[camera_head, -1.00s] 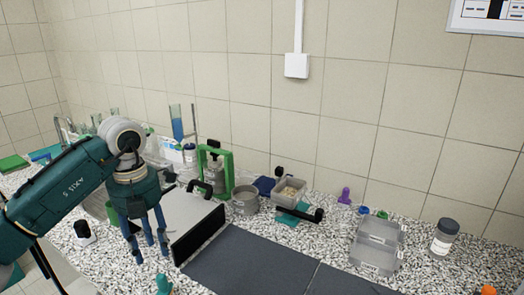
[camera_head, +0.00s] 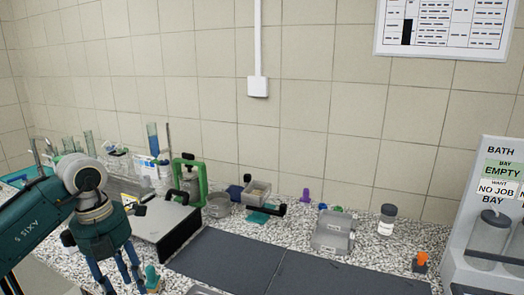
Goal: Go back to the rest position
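My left gripper (camera_head: 118,272) hangs at the lower left, fingers pointing down. Its fingers look spread, with nothing visible between them, and the tips are near the bottom edge of the picture. It is in front of the grey box-like device (camera_head: 160,218) with a black front. A small teal object (camera_head: 152,279) stands close to the right of the fingers. My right gripper is out of view.
Dark mats (camera_head: 240,262) lie bare mid-bench. A jar (camera_head: 387,219) and a labelled bath unit (camera_head: 485,225) stand right.

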